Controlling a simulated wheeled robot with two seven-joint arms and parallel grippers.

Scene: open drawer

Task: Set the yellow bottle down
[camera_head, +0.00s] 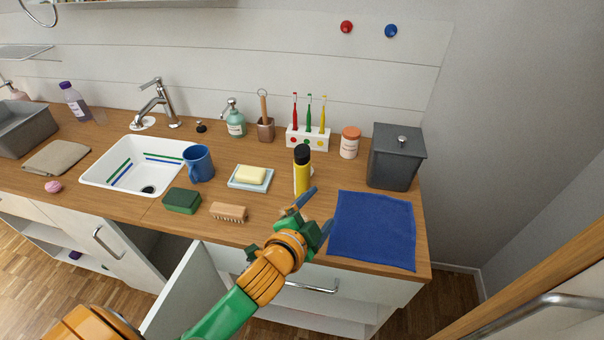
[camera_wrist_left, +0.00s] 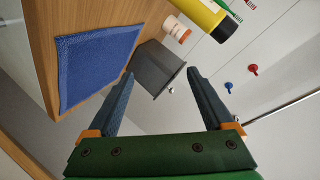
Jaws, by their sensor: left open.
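The yellow bottle (camera_head: 302,179) with a black cap stands upright on the wooden counter (camera_head: 270,215), left of the blue cloth. In the left wrist view the yellow bottle (camera_wrist_left: 199,12) shows at the top edge, partly cut off by the frame. My left gripper (camera_head: 321,206) is open and empty, in front of the bottle in the head view. In the left wrist view my left gripper (camera_wrist_left: 161,73) has its fingers wide apart, with the bottle outside the gap. My right gripper is not in view.
The blue cloth (camera_head: 372,230) and a grey lidded bin (camera_head: 395,160) are to the right. A toothbrush holder (camera_head: 307,139) and a white jar (camera_head: 349,146) stand behind. A soap dish (camera_head: 251,178), a brush (camera_head: 229,212) and a green sponge (camera_head: 182,200) lie to the left.

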